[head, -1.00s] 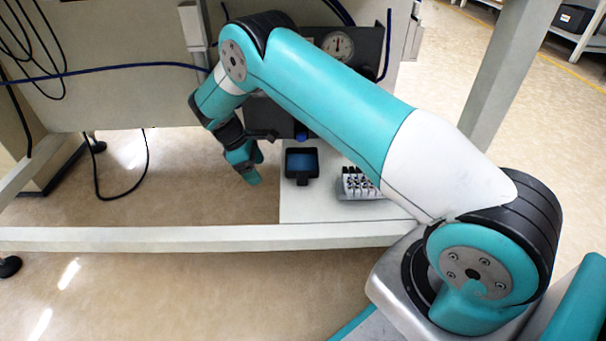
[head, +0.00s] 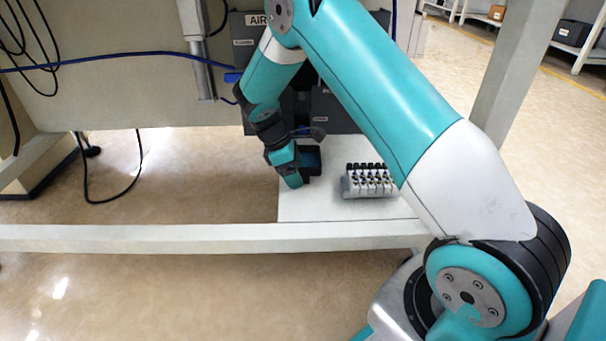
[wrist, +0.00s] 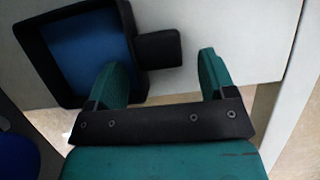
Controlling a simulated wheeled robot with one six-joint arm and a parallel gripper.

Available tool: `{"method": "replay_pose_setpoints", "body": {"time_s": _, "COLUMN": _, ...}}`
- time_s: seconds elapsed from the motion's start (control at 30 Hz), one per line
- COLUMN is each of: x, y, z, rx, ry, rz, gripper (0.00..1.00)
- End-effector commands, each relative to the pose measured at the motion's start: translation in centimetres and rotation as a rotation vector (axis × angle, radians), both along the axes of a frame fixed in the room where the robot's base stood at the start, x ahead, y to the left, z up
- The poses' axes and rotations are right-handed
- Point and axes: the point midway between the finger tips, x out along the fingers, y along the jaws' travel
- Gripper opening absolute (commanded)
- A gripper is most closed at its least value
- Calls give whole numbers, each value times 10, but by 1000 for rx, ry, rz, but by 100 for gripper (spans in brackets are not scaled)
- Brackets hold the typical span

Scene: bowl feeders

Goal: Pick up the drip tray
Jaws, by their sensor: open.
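The drip tray (head: 312,161) is a shallow black tray with a blue inside and a short black handle. In the head view it lies on the white shelf, partly hidden behind my gripper (head: 293,180). In the wrist view the tray (wrist: 136,50) fills the upper left, and its handle points right. My gripper (wrist: 162,72) is open and empty. Its two green fingers are spread, with the handle just ahead of the gap between them. The left finger overlaps the tray's edge in the picture; I cannot tell if they touch.
A valve block (head: 369,181) with several fittings sits on the shelf (head: 312,208) right of the tray. A dark air unit (head: 333,112) stands behind. The frame's front rail (head: 180,238) runs below my arm. A blue hose (head: 130,62) crosses the upper left.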

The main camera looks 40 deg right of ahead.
Motion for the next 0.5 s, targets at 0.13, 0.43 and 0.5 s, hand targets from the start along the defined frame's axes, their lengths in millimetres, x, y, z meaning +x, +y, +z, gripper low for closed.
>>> {"method": "replay_pose_setpoints", "body": {"time_s": 0.13, "x": 0, "y": -1, "z": -1, "rx": 0, "ry": 0, "rz": 0, "gripper": 77}}
{"method": "replay_pose_setpoints", "body": {"time_s": 0.43, "x": 0, "y": -1, "z": -1, "rx": 0, "ry": 0, "rz": 0, "gripper": 40}}
{"method": "replay_pose_setpoints", "body": {"time_s": 0.5, "x": 0, "y": -1, "z": -1, "rx": 0, "ry": 0, "rz": 0, "gripper": 24}}
